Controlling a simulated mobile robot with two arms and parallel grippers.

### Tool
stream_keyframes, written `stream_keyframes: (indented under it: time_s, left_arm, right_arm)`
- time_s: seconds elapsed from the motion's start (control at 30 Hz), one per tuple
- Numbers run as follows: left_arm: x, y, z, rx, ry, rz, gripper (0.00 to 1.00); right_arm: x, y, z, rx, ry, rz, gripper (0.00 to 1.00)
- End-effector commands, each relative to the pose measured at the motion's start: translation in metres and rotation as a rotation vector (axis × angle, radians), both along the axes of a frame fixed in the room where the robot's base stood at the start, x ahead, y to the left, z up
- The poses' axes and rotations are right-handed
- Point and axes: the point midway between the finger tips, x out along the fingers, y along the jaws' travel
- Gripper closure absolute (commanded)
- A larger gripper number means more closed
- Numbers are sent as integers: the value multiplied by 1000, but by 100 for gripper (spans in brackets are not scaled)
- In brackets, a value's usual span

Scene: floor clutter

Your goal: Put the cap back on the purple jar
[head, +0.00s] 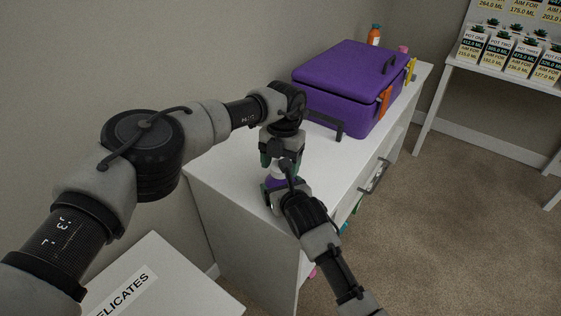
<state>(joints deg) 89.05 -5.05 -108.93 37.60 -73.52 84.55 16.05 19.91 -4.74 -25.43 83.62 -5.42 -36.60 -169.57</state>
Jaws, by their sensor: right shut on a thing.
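The purple jar (274,183) is at the near part of the white dresser top, mostly hidden by my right gripper. My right gripper (278,187) reaches in from the lower right and is shut on the jar. My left gripper (280,158) points down directly above the jar, close to its top. Its fingers are small and partly covered, so I cannot tell whether they are open or shut. I cannot make out the cap; it may be hidden between the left fingers.
A purple suitcase (349,86) lies on the white dresser (222,174), behind the grippers. An orange bottle (375,36) stands beyond it. A white box labelled "DELICATES" (190,275) is at lower left. Potted plants stand on a table (455,70) at upper right. Carpet is clear at right.

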Motion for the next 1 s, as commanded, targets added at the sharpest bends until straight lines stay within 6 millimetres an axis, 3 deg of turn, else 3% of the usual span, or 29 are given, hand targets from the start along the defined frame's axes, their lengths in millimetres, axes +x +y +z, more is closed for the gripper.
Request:
stream_keyframes:
  time_s: [0.37,0.7,1.0]
  left_arm:
    - [0,0,3,0,0,1,25]
    - [0,0,42,-1,-1,1,25]
    - [0,0,45,0,1,1,28]
  right_arm:
    - [0,0,-1,0,1,0,84]
    - [0,0,-1,0,1,0,84]
    - [0,0,-1,0,1,0,84]
